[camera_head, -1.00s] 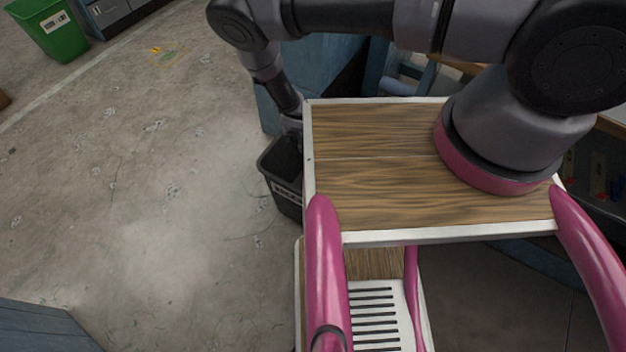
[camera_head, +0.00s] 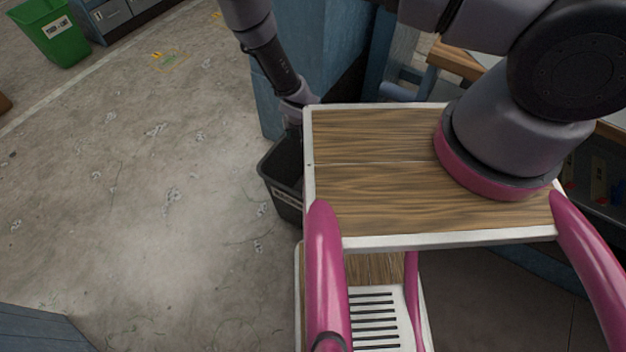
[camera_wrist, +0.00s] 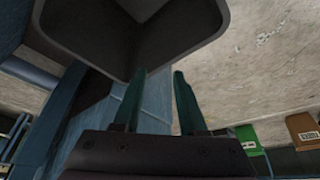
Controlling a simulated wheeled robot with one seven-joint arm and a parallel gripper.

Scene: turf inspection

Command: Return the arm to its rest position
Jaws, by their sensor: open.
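My arm rises from the wooden-topped cart at the right of the head view, loops out of the top of the picture and comes back down at the left. Its wrist is just above the dark bin (camera_head: 284,205), beside the cart's left edge. In the wrist view my gripper (camera_wrist: 160,74) has two dark green fingers spread apart with nothing between them. The dark bin's open mouth (camera_wrist: 70,22) is close beyond the fingertips. In the head view the fingers are hard to make out at the bin.
A blue cabinet (camera_head: 312,60) stands right behind the bin and wrist. A workbench (camera_head: 455,60) is at the back right. A green bin (camera_head: 62,42) is far left. The concrete floor to the left is mostly open. A brown box (camera_wrist: 305,128) shows in the wrist view.

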